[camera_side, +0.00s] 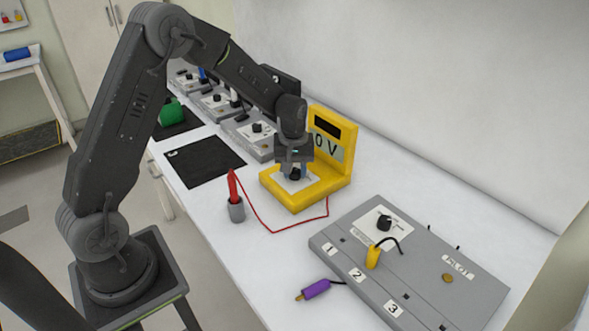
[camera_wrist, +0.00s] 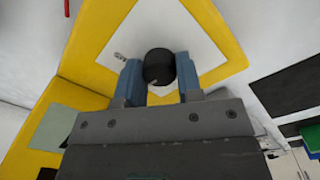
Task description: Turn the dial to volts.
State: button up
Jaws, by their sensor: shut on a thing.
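The yellow meter (camera_side: 338,170) stands on the white bench with an upright panel reading "0 V" below a dark window. Its black dial (camera_side: 295,175) sits on a white plate on the low yellow base. My gripper (camera_side: 294,168) points down over the base, shut on the dial. In the wrist view the black dial (camera_wrist: 158,67) is between the two blue fingers of my gripper (camera_wrist: 159,72). A small pale mark (camera_wrist: 119,56) shows on the plate left of the dial. Which way the dial points cannot be told.
A red probe stands in a grey cup (camera_side: 236,211), its red wire running to the meter. A grey panel (camera_side: 420,265) with a knob, yellow plug and numbered sockets is at front right. A purple plug (camera_side: 315,289) lies beside it. A black mat (camera_side: 203,161) is left.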

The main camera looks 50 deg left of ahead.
dwell(0.3)
jog(key=o, duration=0.9)
notch_tip(320, 180, up, 14)
jog(key=shift+s+a+f, duration=0.1)
jog(key=shift+s+a, duration=0.05)
